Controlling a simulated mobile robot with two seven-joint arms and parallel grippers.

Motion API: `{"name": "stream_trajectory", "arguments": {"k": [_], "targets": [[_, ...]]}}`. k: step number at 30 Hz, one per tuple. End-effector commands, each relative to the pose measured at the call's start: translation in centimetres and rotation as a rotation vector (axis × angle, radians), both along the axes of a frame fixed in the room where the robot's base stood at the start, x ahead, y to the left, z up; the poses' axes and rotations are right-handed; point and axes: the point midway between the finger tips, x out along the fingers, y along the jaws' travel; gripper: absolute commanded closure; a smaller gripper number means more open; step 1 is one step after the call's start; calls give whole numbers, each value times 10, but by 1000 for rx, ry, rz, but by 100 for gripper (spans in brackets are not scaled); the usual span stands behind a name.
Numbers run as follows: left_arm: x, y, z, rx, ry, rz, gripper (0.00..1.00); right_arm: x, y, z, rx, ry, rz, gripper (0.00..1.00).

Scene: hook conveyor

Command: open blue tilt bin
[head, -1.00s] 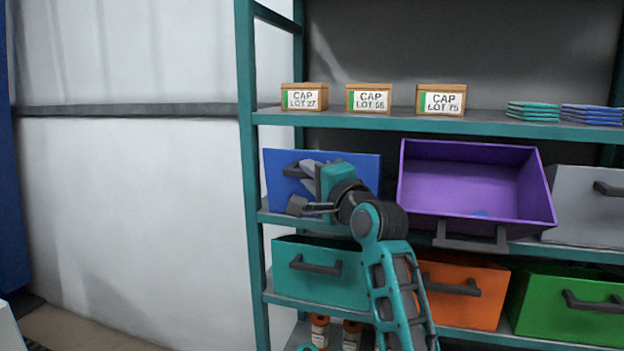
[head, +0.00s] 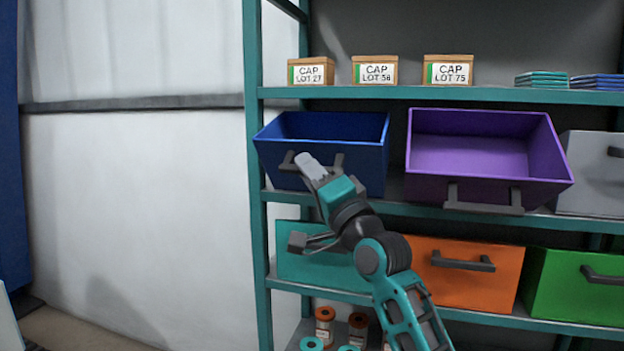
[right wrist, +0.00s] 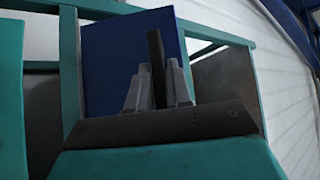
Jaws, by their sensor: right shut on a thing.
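The blue tilt bin (head: 365,165) sits on the middle shelf at its left end. It is tilted forward, and its open top and dark inside show in the head view. My right gripper (head: 306,161) is at the bin's front and shut on its dark handle (head: 337,163), part of which the gripper hides. In the right wrist view the gripper's fingers (right wrist: 160,85) close on the dark handle bar (right wrist: 157,65) in front of the blue front face (right wrist: 110,60). My left gripper is not in view.
A purple bin (head: 480,190), also tilted open, stands right of the blue one. A grey bin (head: 592,180) is farther right. Teal (head: 300,255), orange (head: 460,290) and green (head: 575,300) bins stand below. Boxes labelled CAP (head: 311,71) stand on the shelf above.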

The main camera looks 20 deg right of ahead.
Motion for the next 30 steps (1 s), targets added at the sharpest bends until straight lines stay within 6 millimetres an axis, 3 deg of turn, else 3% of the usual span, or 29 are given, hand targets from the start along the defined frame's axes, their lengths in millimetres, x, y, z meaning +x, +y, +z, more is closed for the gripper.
{"name": "stream_trajectory", "arguments": {"k": [1,10,30], "targets": [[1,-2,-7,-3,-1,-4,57,-1,0,-9,-18,-19,-1,100],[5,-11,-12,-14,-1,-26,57,-7,5,-22,-94,-132,0,100],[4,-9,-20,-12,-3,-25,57,-12,9,-35,-90,-126,1,100]]}}
